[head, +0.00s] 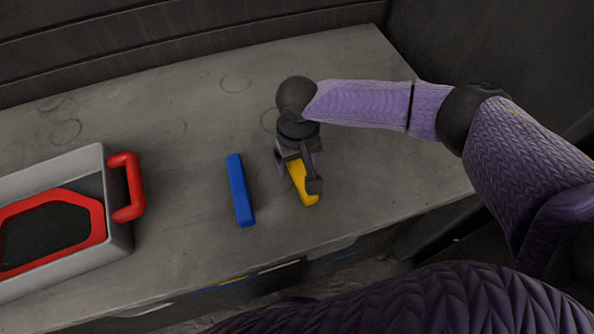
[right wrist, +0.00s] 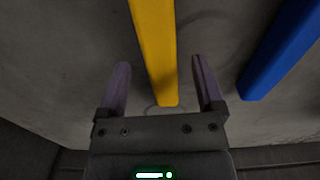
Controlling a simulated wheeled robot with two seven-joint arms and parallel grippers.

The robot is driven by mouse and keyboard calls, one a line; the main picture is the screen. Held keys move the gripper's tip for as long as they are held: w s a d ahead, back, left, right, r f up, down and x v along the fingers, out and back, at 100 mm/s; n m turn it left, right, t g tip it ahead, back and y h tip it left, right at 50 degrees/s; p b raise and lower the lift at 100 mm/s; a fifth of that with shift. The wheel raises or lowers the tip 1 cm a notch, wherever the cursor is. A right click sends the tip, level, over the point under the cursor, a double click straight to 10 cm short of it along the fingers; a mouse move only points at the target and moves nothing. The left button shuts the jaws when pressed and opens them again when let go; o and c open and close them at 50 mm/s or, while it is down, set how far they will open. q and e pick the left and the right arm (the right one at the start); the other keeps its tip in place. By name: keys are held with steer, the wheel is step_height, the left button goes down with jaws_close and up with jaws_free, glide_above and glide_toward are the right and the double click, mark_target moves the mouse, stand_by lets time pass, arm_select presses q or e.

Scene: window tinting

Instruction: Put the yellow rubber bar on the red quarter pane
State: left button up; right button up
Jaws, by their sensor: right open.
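The yellow rubber bar (head: 301,183) lies on the grey table, partly hidden under my right gripper (head: 300,178) in the head view. In the right wrist view the yellow bar (right wrist: 156,50) runs between the two open fingers of my right gripper (right wrist: 161,82), with a gap on either side. The fingers are not closed on it. A red-framed pane (head: 95,222) with a dark middle lies in a grey tray at the left of the head view; I cannot tell if it is the red quarter pane. My left gripper is not in view.
A blue bar (head: 240,190) lies left of the yellow one; it also shows in the right wrist view (right wrist: 284,50). The grey tray (head: 118,232) has a red handle (head: 130,187) on its right side. The grey table (head: 190,90) is clear behind the bars.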

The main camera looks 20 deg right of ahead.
step_height(320, 180, down, 2)
steer(key=shift+r, duration=0.1)
jaws_close()
stand_by(0.4)
